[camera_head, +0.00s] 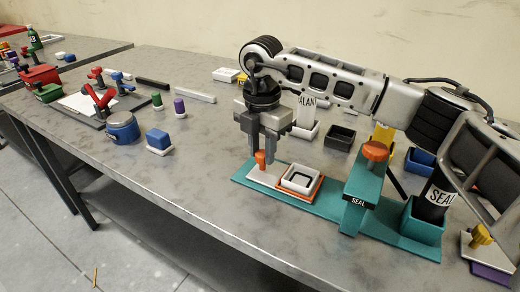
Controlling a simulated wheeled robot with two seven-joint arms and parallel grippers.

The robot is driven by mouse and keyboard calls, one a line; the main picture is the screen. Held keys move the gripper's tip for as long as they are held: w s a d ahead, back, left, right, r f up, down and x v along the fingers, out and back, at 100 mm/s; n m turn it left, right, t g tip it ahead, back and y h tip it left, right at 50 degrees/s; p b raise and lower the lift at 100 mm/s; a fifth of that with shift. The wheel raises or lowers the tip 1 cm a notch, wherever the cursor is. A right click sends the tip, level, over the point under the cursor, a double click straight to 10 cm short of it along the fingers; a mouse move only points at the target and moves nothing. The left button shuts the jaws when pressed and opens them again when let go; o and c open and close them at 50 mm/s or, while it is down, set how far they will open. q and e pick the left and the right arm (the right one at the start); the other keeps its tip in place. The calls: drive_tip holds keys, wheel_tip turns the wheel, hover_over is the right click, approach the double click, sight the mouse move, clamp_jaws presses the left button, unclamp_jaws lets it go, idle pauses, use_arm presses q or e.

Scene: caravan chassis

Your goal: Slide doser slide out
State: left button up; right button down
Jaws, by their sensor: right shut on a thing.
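The doser has a long teal base (395,243) near the table's front edge. A pale slide plate (262,177) lies at the base's left end, with an upright orange knob (260,161) on it. My right gripper (263,154) points straight down over the plate and is shut on the knob. Its fingers partly hide the knob's top. A white square cup in an orange frame (314,191) sits just right of the knob. Further right stands a teal bridge labelled SEAL (356,196) with an orange cap (376,151). My left gripper is not in view.
A teal holder (423,226) with a dark SEAL tube stands at the base's right end. A black bin (340,137) and a white holder (304,131) stand behind. A blue block (158,140) and blue pot (122,127) are left. The table's front left is clear.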

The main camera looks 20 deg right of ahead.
drive_tip(key=c, duration=1.5)
unclamp_jaws()
drive_tip(key=shift+w+a+r, duration=0.1)
drive_tip(key=shift+a+r, duration=0.05)
drive_tip(key=o, duration=0.4)
drive_tip(key=shift+w, duration=0.1)
wheel_tip(320, 180, up, 16)
